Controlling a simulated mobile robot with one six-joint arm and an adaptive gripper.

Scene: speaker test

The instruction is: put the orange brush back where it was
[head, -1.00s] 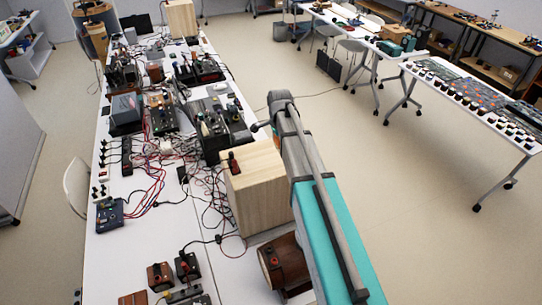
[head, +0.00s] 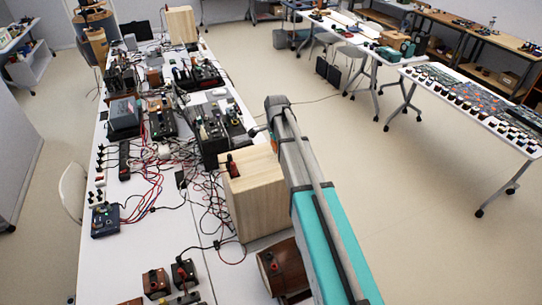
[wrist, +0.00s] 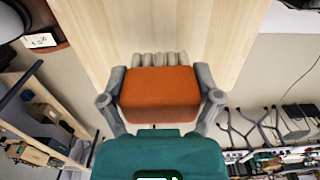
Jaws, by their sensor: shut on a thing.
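My gripper (wrist: 160,80) is shut on the orange brush (wrist: 160,94) in the wrist view, with one finger on each side of its orange body. A row of pale, rounded tufts shows along the brush's far edge. A pale wooden surface (wrist: 205,25) fills the upper middle of the wrist view beyond the brush. I cannot tell whether the brush touches it. My arm there reaches up from the lower right, just right of a pale wooden box (head: 262,205).
The long white table (head: 150,250) on the left is crowded with electronics and tangled red and black wires. Open floor (head: 420,240) lies to the right, before another loaded table (head: 520,145).

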